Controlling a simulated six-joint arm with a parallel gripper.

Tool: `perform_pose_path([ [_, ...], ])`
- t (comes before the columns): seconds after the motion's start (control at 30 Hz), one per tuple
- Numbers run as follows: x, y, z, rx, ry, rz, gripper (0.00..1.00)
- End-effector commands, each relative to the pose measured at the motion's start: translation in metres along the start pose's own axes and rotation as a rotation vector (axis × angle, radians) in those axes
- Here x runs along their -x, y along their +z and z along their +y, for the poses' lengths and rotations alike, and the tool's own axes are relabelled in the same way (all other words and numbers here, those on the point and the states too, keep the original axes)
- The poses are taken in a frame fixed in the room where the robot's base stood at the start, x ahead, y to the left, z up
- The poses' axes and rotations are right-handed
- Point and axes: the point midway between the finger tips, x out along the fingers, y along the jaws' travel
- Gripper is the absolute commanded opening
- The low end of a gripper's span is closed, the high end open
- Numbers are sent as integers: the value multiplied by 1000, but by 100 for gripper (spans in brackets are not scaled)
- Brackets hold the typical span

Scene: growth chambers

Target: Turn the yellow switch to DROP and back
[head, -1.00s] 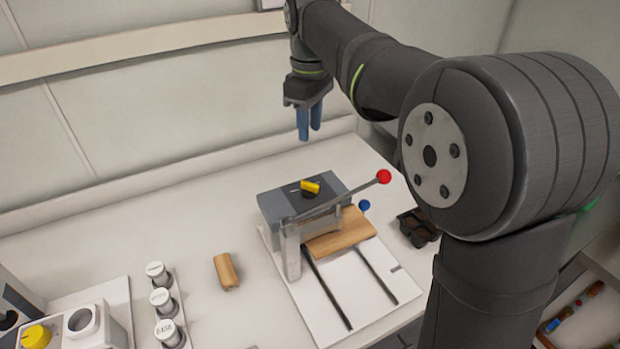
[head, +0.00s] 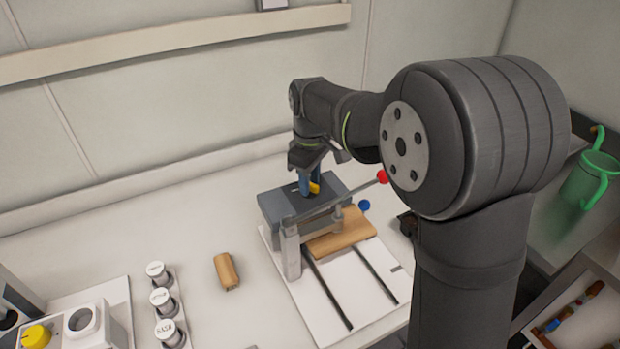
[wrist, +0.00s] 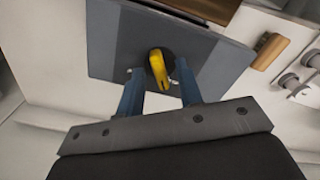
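The yellow switch (head: 314,187) sits on top of a grey box (head: 283,207) on the bench. In the wrist view the yellow switch (wrist: 158,68) is a knob on a dark round base. My gripper (head: 309,188) points down at the switch from above. In the wrist view my gripper (wrist: 160,82) has its two blue fingers apart, one on each side of the switch, with gaps between. The fingers look open and not closed on it. The DROP marking cannot be read.
A lever with a red ball (head: 382,176) crosses in front of the box. A wooden block (head: 341,232) lies below it, with a blue ball (head: 364,205) beside it.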

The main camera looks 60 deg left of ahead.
Motion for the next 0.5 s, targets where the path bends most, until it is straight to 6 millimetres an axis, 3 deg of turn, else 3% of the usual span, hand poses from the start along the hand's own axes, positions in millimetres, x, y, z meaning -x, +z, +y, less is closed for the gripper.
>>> perform_pose_path([
  [0.13,0,0,0,0,0,0,33],
  [0.3,0,0,0,0,0,0,0],
  [0.5,1,0,0,14,0,0,0],
])
